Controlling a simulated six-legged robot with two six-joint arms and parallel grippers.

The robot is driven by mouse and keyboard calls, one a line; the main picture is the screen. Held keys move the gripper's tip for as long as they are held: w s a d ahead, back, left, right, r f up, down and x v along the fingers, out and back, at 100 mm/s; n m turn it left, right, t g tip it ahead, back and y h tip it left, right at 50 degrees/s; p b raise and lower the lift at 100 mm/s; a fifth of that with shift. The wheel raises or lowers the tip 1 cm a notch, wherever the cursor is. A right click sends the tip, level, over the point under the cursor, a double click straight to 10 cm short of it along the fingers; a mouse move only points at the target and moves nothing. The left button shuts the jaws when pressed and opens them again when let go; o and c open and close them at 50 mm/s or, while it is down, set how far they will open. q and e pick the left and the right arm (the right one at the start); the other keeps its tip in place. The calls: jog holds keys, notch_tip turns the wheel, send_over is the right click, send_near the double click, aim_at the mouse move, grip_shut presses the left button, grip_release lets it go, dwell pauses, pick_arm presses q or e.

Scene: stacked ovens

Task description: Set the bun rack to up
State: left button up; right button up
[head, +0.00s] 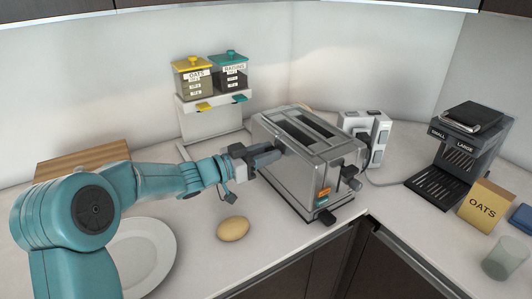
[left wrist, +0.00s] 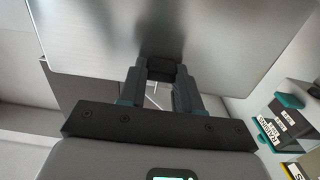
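The steel toaster (head: 309,165) stands on the counter at the centre of the head view, with two long slots on top and black levers and an orange label on its front end. My left gripper (head: 268,157) is at the toaster's left side. In the left wrist view, the fingers of my left gripper (left wrist: 161,80) reach to the steel side panel (left wrist: 220,40). A small dark knob (left wrist: 161,68) fills the gap between the fingertips, and they look shut on it. I cannot make out whether the rack is up or down. My right gripper is not in view.
A potato-like bun (head: 233,229) and a white plate (head: 150,262) lie in front. A dispenser stand (head: 215,103) with oats and raisins stands behind. A white appliance (head: 367,135), a coffee machine (head: 462,150), an oats box (head: 485,207) and a glass (head: 506,259) are right.

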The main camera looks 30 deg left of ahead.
aim_at(278, 137)
pick_arm(q)
grip_shut()
notch_tip(278, 137, up, 4)
jog(key=p, duration=0.3)
jog(key=shift+w+f, duration=0.1)
jog(key=shift+f, duration=0.05)
jog(key=o, duration=1)
grip_release()
jog(key=shift+s+a, duration=0.2)
jog(key=shift+s, duration=0.05)
jog(key=b+v, duration=0.1)
jog(key=v, duration=1.4)
jog(key=shift+s+a, duration=0.15)
jog(key=shift+s, duration=0.2)
